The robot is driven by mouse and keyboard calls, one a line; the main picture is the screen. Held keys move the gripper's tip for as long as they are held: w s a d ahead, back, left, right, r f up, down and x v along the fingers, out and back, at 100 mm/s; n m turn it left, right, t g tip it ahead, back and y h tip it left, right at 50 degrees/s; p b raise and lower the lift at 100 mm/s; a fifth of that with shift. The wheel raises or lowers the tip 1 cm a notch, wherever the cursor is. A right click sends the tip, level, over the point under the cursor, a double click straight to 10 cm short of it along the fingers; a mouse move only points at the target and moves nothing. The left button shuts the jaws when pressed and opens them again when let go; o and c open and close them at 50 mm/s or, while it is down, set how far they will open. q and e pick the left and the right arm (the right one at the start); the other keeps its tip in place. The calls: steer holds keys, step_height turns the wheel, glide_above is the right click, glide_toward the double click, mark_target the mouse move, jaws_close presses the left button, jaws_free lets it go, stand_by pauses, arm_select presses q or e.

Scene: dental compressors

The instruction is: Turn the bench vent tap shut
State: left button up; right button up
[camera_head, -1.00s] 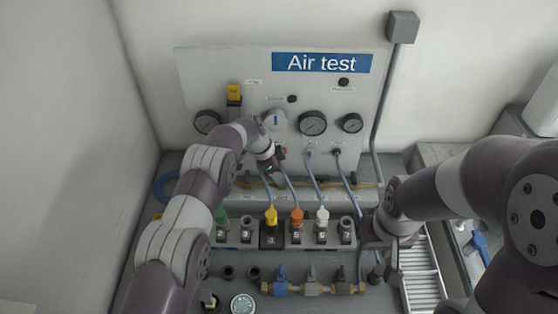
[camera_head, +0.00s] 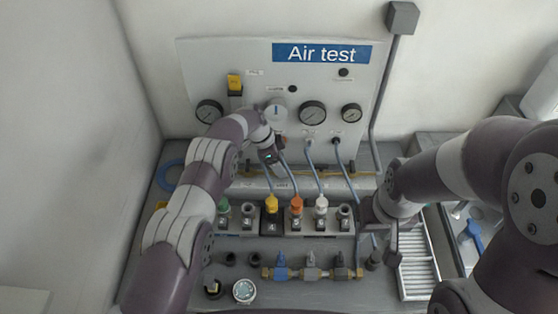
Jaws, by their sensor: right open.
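A brass manifold (camera_head: 326,273) lies at the front of the bench with a blue-handled tap (camera_head: 281,266), a grey tap (camera_head: 311,268) and a darker tap (camera_head: 340,268). I cannot read a label that tells which is the vent tap. My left gripper (camera_head: 277,156) is in front of the lower panel, below the round white knob (camera_head: 277,112), near the tops of the blue hoses. Its fingers are too small and hidden to judge. My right gripper (camera_head: 376,224) is open, at the right end of the numbered block, right of and behind the manifold.
The numbered socket block (camera_head: 333,222) holds green, yellow, orange and white plugs, several with blue hoses rising to the panel (camera_head: 220,75). Gauges line the panel. A white rack (camera_head: 416,268) and a blue-handled item (camera_head: 474,234) are at the right.

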arm_select(q)
steer(key=shift+r, duration=0.1)
steer(key=shift+a+r, duration=0.2)
steer(key=shift+r, duration=0.05)
steer(key=shift+b+v, duration=0.35)
steer(key=shift+v, duration=0.45)
steer(key=p+v, duration=0.6)
steer(key=v, duration=0.4)
steer(key=shift+r+p, duration=0.15)
steer(key=shift+p, duration=0.15)
